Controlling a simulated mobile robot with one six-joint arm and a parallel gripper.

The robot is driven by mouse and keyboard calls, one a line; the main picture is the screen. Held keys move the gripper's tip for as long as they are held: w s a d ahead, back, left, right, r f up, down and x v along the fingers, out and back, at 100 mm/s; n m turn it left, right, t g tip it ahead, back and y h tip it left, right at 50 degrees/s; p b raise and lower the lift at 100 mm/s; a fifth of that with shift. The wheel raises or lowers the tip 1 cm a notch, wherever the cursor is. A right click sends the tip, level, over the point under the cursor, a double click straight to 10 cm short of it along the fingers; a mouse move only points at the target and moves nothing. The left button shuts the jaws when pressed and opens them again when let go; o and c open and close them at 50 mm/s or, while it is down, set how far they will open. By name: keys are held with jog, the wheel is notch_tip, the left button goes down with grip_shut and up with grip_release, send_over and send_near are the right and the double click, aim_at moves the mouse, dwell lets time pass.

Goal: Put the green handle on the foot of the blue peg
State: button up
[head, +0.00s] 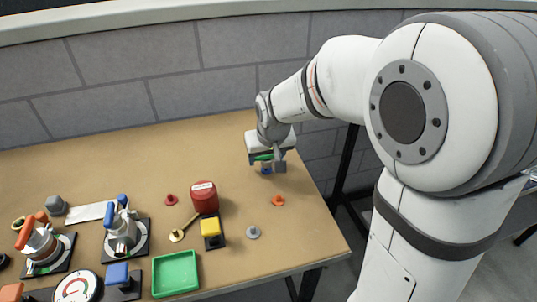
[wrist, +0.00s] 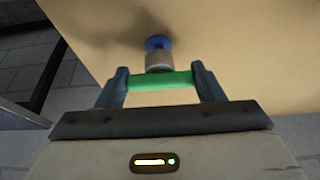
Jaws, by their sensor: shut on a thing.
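My gripper (head: 267,161) is near the far right part of the table. It is shut on the green handle (head: 263,156), a bar held crosswise between the two fingers; the wrist view shows the handle (wrist: 160,82) too. The blue peg (head: 266,171) stands on the table just below my gripper, partly hidden by it. In the wrist view its round blue foot (wrist: 158,43) shows at the table, with a grey cylinder in front of it. The handle overlaps the cylinder's near edge in that view; I cannot tell whether they touch.
An orange peg (head: 277,200) and a grey peg (head: 253,232) stand nearer. Valves crowd the left. The table's right edge is close to my gripper.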

jog(key=shift+f, duration=0.25)
dwell(0.4)
jog(key=shift+f+b, duration=0.2)
jog(key=shift+b, duration=0.2)
jog(key=shift+f+b, duration=0.35)
jog(key=shift+f, duration=0.1)
dwell(0.8)
jog(key=o, duration=1.1)
jog(key=shift+o, duration=0.3)
jog(key=shift+o, duration=1.1)
jog(key=shift+r, duration=0.15)
